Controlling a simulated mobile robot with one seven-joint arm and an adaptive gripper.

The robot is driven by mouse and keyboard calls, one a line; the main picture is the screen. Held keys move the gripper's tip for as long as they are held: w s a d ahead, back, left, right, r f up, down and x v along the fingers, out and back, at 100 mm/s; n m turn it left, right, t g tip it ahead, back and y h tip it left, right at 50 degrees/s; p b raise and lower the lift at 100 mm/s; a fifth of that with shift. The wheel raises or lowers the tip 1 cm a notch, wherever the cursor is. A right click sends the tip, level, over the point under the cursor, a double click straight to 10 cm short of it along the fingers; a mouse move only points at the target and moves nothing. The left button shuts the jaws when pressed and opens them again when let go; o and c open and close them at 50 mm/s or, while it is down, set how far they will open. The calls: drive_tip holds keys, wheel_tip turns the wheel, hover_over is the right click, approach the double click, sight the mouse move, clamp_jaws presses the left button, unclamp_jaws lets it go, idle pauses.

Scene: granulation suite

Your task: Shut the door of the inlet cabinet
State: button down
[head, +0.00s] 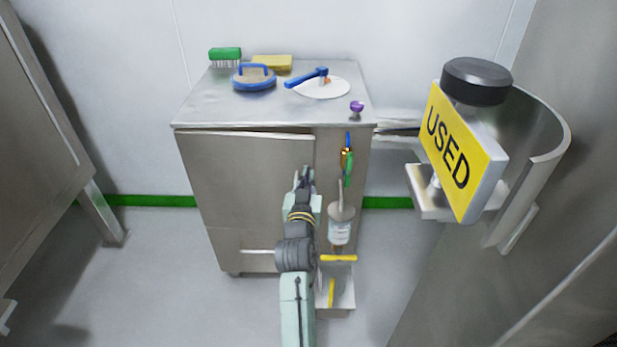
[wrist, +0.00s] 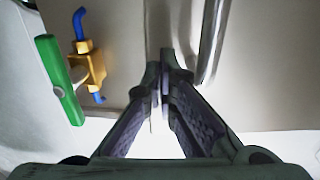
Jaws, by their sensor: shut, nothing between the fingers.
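The inlet cabinet (head: 345,120) is a grey steel box in the middle of the head view. Its flat door (head: 240,175) covers the left part of the front. The door lies nearly flush with the front; I cannot tell whether a narrow gap is left. My gripper (head: 304,173) is shut and empty, in front of the door's right edge. In the wrist view my fingertips (wrist: 164,72) point at the strip beside the door edge, and a bright upright bar (wrist: 211,40) shows to their right. Contact is unclear. My arm hides part of the door's lower right.
A brass valve (wrist: 90,66) with a green handle (wrist: 58,80) is on the front beside the door. A jar (head: 340,228) and a small bin (head: 346,295) are right of my arm. A yellow USED sign (head: 455,150) stands at right. Floor at left is clear.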

sight(311, 167)
drive_tip(key=shift+s, duration=0.1)
drive_tip(key=w, duration=0.4)
drive_tip(key=shift+w+d+r, duration=0.1)
drive_tip(key=shift+d, duration=0.2)
drive_tip(key=shift+r, duration=0.2)
